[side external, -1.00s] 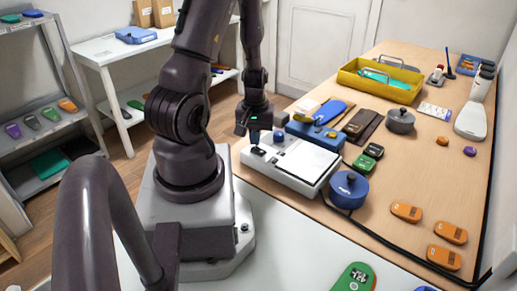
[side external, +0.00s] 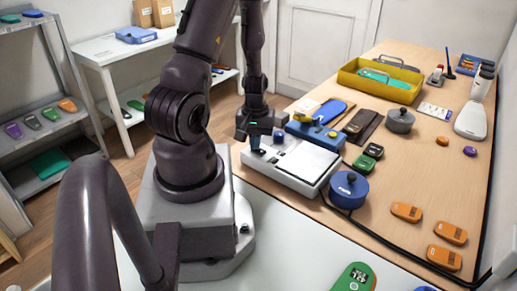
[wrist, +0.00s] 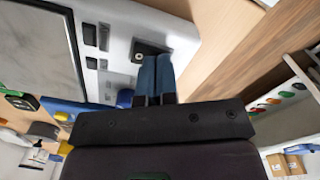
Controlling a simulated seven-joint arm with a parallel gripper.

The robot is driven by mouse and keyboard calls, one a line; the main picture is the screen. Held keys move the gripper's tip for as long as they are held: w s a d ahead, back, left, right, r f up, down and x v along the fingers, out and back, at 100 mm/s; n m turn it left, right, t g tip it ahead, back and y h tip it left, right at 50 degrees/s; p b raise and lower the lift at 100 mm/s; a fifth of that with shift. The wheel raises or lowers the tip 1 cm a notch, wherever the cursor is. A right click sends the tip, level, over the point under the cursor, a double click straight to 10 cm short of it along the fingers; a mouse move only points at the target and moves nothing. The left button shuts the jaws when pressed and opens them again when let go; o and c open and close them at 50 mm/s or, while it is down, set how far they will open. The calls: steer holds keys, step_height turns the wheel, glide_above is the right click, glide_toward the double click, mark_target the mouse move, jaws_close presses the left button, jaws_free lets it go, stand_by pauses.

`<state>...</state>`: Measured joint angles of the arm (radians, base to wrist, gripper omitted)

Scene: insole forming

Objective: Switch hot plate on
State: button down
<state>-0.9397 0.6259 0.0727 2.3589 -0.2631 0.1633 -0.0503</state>
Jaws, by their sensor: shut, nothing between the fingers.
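The hot plate (side external: 268,172) is a white, low box with a pale square heating top, on the left end of the wooden table. In the wrist view, its white control panel (wrist: 118,68) carries a dark switch recess (wrist: 140,49) and smaller grey controls. My gripper (side external: 254,147) is over the panel in the side view, pointing down. In the wrist view, my gripper (wrist: 164,58) has its blue fingers together and empty, with the tips right beside the dark recess. I cannot tell whether they touch it or whether the hot plate is on.
A blue pot (side external: 349,190) stands close to the hot plate's right corner. A blue box (side external: 314,132) is behind it, with green and black small items (side external: 369,157) to its right. A yellow tray (side external: 378,83) and a grey pot (side external: 400,120) are farther back.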

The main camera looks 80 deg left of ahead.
steer(key=shift+r, duration=3.5)
steer(key=shift+d, duration=0.1)
steer(key=w+d+r+m+t, duration=0.2)
steer(key=d+r+m, duration=0.5)
steer(key=d+r, duration=0.4)
steer(key=w+d+r+m+t, duration=0.3)
steer(key=d+r+m, duration=0.5)
steer(key=d+r, duration=0.3)
steer(key=shift+d+r+t, duration=0.3)
steer(key=shift+d+r, duration=0.05)
steer(key=shift+d, duration=0.05)
